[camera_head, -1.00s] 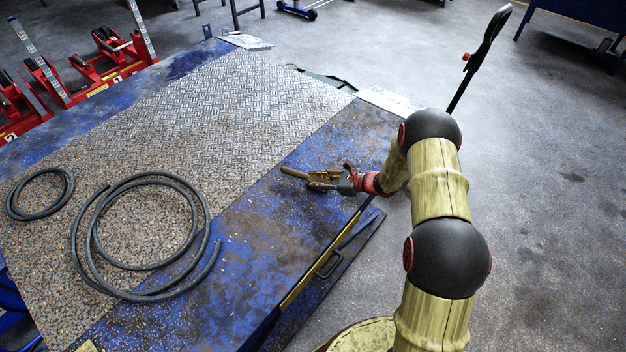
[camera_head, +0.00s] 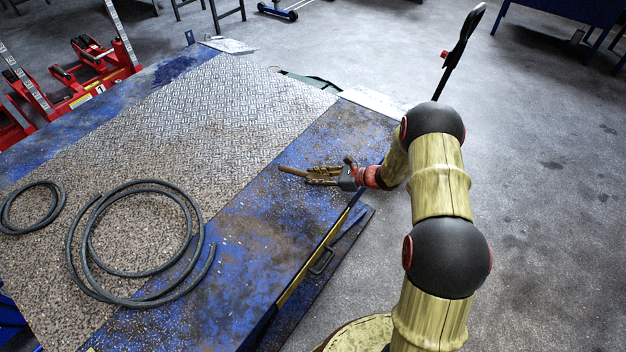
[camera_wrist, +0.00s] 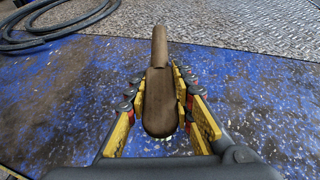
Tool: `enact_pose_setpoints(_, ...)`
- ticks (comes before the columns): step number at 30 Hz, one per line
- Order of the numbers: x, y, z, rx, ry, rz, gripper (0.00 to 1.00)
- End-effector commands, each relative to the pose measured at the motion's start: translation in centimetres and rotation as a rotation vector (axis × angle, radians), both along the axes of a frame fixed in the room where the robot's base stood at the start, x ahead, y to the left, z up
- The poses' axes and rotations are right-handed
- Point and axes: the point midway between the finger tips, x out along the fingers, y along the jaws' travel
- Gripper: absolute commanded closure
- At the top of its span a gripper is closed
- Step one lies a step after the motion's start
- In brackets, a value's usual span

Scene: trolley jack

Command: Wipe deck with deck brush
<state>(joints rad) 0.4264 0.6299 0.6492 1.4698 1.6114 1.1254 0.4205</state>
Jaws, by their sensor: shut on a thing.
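The deck is a blue lift platform (camera_head: 262,232) with a grey tread-plate panel (camera_head: 235,100) in its middle, strewn with debris and small pale flecks. My gripper (camera_head: 318,174) is over the blue strip at the deck's right side. It is shut on the deck brush (camera_head: 292,171), a brown wooden piece with a narrow handle. In the wrist view the brush (camera_wrist: 159,95) lies between the yellow finger pads, its handle pointing away toward the tread plate. Bristles are not visible, and I cannot tell whether the brush touches the deck.
A large coiled black hose (camera_head: 75,245) and a smaller coil (camera_head: 57,200) lie on the deck's left part. Red jacks (camera_head: 100,65) stand beyond the far left edge. A black upright handle (camera_head: 462,45) rises past the right edge. Open floor (camera_head: 545,200) lies at right.

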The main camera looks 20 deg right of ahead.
Motion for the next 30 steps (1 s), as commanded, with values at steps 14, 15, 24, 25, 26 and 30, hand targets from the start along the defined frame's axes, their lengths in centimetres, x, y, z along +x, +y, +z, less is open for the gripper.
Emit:
enact_pose_setpoints(14, 0.0, -0.5, 3.1, 0.0, -0.001, 0.006, 1.0)
enact_pose_setpoints(15, 0.0, -0.5, 3.1, 0.0, -0.001, 0.006, 1.0)
enact_pose_setpoints(24, 0.0, -0.5, 3.0, 0.0, -0.002, 0.007, 1.0)
enact_pose_setpoints(25, 0.0, -0.5, 3.0, 0.0, -0.002, 0.007, 1.0)
enact_pose_setpoints(26, 0.0, -0.5, 3.0, 0.0, -0.002, 0.007, 1.0)
enact_pose_setpoints(30, -0.4, 0.1, 3.2, 0.0, 0.0, -0.008, 1.0)
